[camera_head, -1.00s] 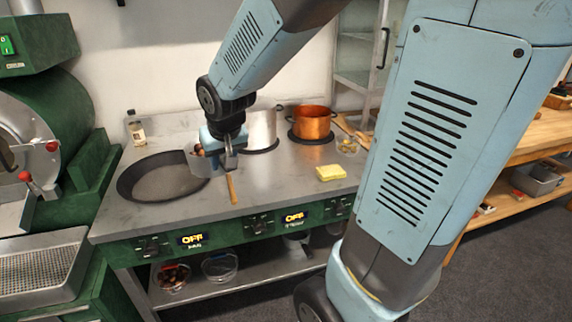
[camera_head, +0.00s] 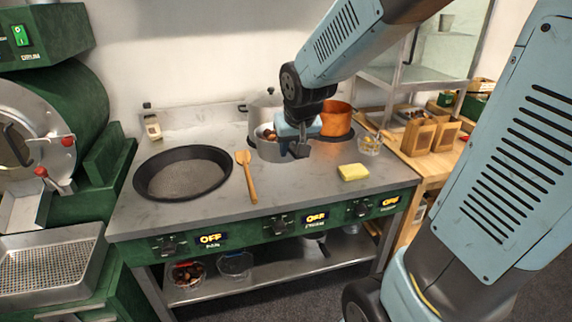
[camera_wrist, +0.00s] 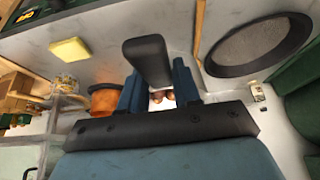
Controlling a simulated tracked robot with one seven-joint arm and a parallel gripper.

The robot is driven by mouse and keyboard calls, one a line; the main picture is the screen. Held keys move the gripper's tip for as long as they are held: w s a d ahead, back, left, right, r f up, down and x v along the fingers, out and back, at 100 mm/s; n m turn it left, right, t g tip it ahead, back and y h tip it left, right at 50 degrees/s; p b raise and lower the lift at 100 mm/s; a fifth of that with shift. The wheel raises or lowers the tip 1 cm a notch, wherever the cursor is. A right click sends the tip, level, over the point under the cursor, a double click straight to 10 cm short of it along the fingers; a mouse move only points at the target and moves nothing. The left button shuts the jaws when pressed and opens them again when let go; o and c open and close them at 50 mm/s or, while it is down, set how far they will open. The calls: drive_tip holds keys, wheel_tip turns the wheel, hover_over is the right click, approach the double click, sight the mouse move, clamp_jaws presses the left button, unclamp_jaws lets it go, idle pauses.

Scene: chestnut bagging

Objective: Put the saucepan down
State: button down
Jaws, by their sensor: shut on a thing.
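The saucepan (camera_head: 269,151) is a small grey metal pan with brown chestnuts (camera_head: 268,133) in it. It is at the middle of the stove top, in front of a taller silver pot (camera_head: 266,106). My gripper (camera_head: 299,148) is at its right side, shut on its handle. In the wrist view the dark handle (camera_wrist: 148,62) lies between my fingers, with a few chestnuts (camera_wrist: 160,97) showing beyond. The pan's base is partly hidden, and I cannot tell whether it touches the steel top.
A wide black pan (camera_head: 183,174) is on the left of the stove top (camera_head: 215,215). A wooden spatula (camera_head: 247,178) and a yellow sponge (camera_head: 353,172) lie near. A copper pot (camera_head: 337,120) stands behind right. The front middle of the top is clear.

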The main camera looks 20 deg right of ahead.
drive_tip(key=shift+w, duration=0.1)
drive_tip(key=w+d+f, duration=0.1)
drive_tip(key=w, duration=0.1)
drive_tip(key=w+d+f, duration=0.1)
drive_tip(key=w, duration=0.2)
drive_tip(key=w+d+f, duration=0.1)
drive_tip(key=w+f, duration=0.1)
drive_tip(key=w, duration=0.1)
drive_tip(key=shift+w+d, duration=0.1)
drive_tip(key=shift+d, duration=0.15)
drive_tip(key=w+f, duration=0.1)
drive_tip(key=w+d+f, duration=0.1)
drive_tip(key=f, duration=0.1)
drive_tip(key=w+f, duration=0.2)
drive_tip(key=shift+d+f, duration=0.1)
drive_tip(key=shift+d, duration=0.25)
drive_tip(key=shift+w+d+f, duration=0.1)
drive_tip(key=shift+w+f, duration=0.05)
drive_tip(key=shift+f, duration=0.8)
drive_tip(key=shift+w+d+f, duration=0.1)
drive_tip(key=shift+f, duration=0.85)
drive_tip(key=c, duration=0.8)
unclamp_jaws()
